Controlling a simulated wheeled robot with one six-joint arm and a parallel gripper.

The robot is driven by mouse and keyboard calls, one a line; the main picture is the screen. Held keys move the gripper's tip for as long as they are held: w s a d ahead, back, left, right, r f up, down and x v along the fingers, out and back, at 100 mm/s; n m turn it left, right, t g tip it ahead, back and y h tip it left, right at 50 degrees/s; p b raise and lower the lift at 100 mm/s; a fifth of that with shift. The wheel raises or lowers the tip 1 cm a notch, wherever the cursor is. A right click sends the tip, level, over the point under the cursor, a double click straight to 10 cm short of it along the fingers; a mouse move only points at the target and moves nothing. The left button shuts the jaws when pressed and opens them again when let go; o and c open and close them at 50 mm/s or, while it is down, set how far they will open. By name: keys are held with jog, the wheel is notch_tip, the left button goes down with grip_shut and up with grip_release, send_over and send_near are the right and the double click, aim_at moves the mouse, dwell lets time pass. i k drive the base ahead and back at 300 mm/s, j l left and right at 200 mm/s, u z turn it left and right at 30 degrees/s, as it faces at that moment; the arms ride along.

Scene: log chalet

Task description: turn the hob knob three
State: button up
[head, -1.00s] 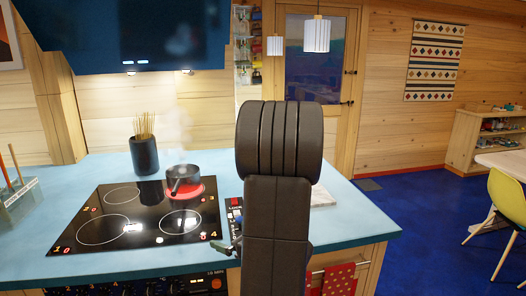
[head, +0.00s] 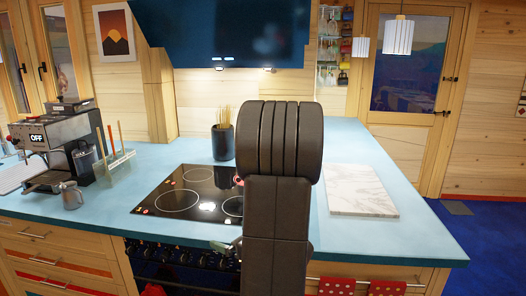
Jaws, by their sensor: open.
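The black glass hob (head: 177,199) is set in the blue counter, with ringed cooking zones and small red lit marks. Below the counter edge, a dark front panel (head: 165,252) carries a row of dark knobs. Their numbers are too small to read, and the row's right end is hidden behind my arm, so I cannot tell which is knob three. My arm stands upright in front of the hob's right part. Only a small pale piece of my gripper (head: 225,246) shows at the arm's left edge, near the knob row. The gripper is open; contact with a knob cannot be seen.
A white marble board (head: 361,190) lies right of my arm. A dark pot of sticks (head: 222,143) stands behind the hob. A coffee machine (head: 55,145) and a metal jug (head: 70,196) stand left. Red dotted towels (head: 386,287) hang below the counter.

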aim_at(165, 255)
jog(key=k+l+u, duration=0.1)
jog(key=u, duration=1.25)
